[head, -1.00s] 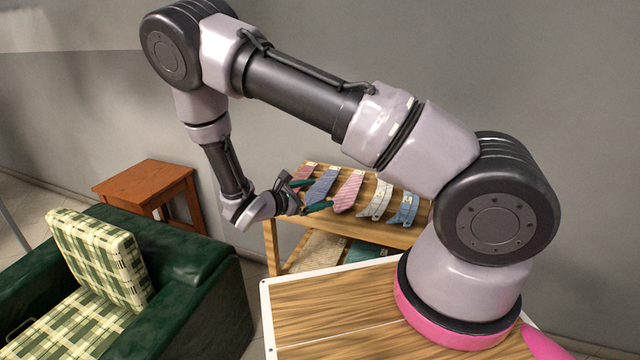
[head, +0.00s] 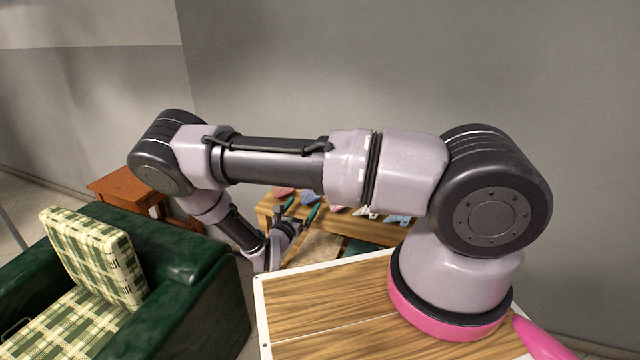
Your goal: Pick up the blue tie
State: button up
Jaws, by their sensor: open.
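Several ties lie in a row on the wooden shelf (head: 350,229), partly hidden behind my arm. A blue tie (head: 309,199) is second from the left, between a red-pink tie (head: 283,192) and a pink tie (head: 336,208). A light blue tie (head: 398,219) lies at the right end. Only the lower ends of these ties show. My gripper (head: 302,206) is open, with its two green-tipped fingers apart at the shelf's front, just before the blue tie. I see nothing between the fingers. Whether it touches the tie cannot be told.
A white tie (head: 366,213) lies between the pink and light blue ties. A lower shelf level (head: 318,247) holds cloth. A green armchair (head: 190,262) with a checked cushion (head: 95,255) stands at the left, close to my arm. A small wooden table (head: 128,185) stands behind it.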

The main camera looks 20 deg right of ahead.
jog(key=x, duration=0.4)
jog(key=shift+w+d+f, duration=0.1)
jog(key=shift+w+d, duration=0.05)
jog(key=shift+w, duration=0.2)
jog(key=c, duration=1)
